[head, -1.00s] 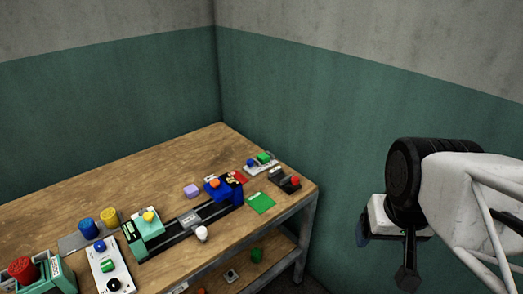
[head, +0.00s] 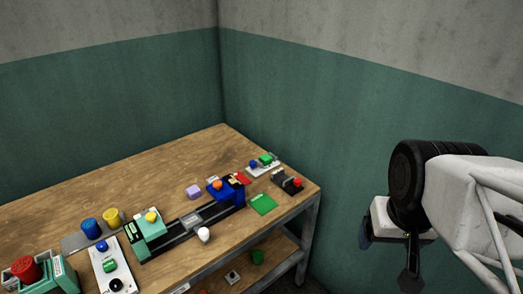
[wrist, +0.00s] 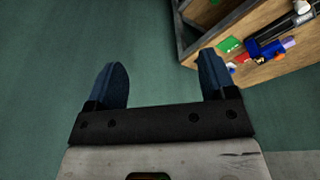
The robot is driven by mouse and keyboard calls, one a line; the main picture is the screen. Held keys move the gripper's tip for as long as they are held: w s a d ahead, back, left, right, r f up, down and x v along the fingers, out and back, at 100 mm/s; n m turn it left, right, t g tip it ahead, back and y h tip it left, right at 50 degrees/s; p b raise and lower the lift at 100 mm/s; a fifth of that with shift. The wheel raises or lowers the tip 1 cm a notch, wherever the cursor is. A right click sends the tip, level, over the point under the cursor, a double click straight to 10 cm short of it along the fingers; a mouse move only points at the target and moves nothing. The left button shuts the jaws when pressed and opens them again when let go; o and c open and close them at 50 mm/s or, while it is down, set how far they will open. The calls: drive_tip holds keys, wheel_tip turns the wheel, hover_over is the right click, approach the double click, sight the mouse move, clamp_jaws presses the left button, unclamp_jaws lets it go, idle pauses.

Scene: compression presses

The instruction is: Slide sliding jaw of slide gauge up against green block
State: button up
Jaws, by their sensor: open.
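The slide gauge is a dark rail (head: 176,240) lying along the wooden table. A mint-green block (head: 149,228) with a yellow knob stands at its left end. A blue jaw (head: 232,197) with an orange knob sits at its right end. A grey plate (head: 191,219) lies on the rail between them, clear of both. A white knob (head: 204,234) is at the rail's front side. My gripper (wrist: 161,75) is open and empty, with two blue fingers apart. In the head view it hangs at the right, well off the table. The wrist view also shows the blue jaw (wrist: 265,50).
A lilac block (head: 193,191) lies behind the rail; a green plate (head: 263,204) lies near the right edge. A panel with coloured knobs (head: 110,266) and a red-knobbed press (head: 26,268) stand at left. A lower shelf (head: 250,272) holds small items.

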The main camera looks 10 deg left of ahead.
drive_tip(key=shift+c, duration=0.3)
